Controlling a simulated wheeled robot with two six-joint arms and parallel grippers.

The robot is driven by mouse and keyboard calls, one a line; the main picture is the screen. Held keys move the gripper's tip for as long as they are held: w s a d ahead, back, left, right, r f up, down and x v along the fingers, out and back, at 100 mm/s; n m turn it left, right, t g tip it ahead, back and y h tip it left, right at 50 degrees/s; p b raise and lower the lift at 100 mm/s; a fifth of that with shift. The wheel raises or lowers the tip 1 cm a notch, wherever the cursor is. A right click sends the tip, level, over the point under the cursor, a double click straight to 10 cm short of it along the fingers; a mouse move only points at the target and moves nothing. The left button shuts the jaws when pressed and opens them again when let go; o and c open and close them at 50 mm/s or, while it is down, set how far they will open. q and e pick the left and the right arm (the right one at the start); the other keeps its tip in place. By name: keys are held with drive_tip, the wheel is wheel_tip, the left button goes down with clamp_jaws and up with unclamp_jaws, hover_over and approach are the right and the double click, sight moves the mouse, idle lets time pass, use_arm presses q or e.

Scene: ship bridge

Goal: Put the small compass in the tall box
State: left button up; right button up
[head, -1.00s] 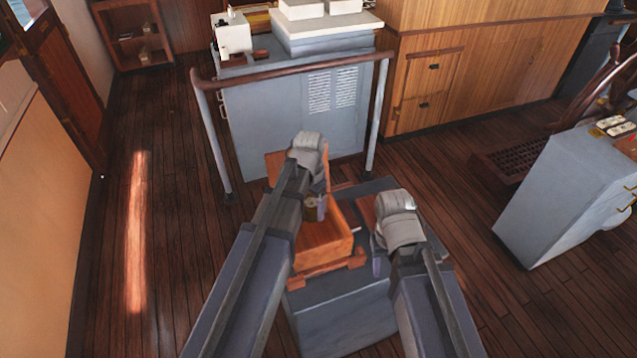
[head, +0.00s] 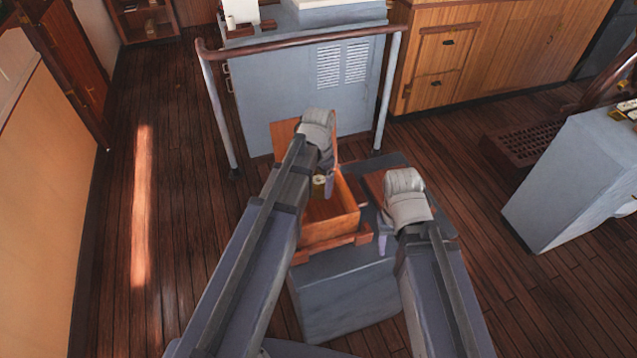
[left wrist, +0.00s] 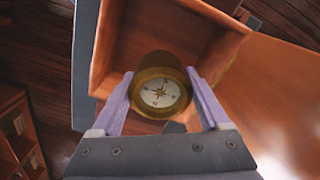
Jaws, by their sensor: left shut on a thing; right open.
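The small compass (left wrist: 160,90) is a brass cylinder with a white dial, seen face-on in the left wrist view. My left gripper (left wrist: 163,98) is shut on it, one purple finger on each side. In the head view the compass (head: 319,184) shows below the left gripper (head: 324,183), over the opening of the orange wooden box (head: 330,231). Whether it touches the box floor I cannot tell. The box is open, its lid (head: 284,134) raised at the back and partly hidden by my left arm. My right gripper (head: 386,240) is open and empty, right of the box.
The box stands on a grey pedestal (head: 345,295). A flat brown wooden piece (head: 374,184) lies on the pedestal right of the box. A brown handrail (head: 300,41) and a grey cabinet (head: 280,95) stand behind. A grey console (head: 570,180) is at the right.

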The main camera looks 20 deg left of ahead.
use_arm(q)
drive_tip(key=shift+f+b, duration=4.7)
drive_tip(key=shift+f, duration=0.35)
drive_tip(key=o, duration=1.5)
drive_tip(key=shift+r, duration=0.1)
wheel_tip(320, 180, up, 13)
drive_tip(key=p, duration=1.3)
drive_tip(key=shift+s, duration=0.1)
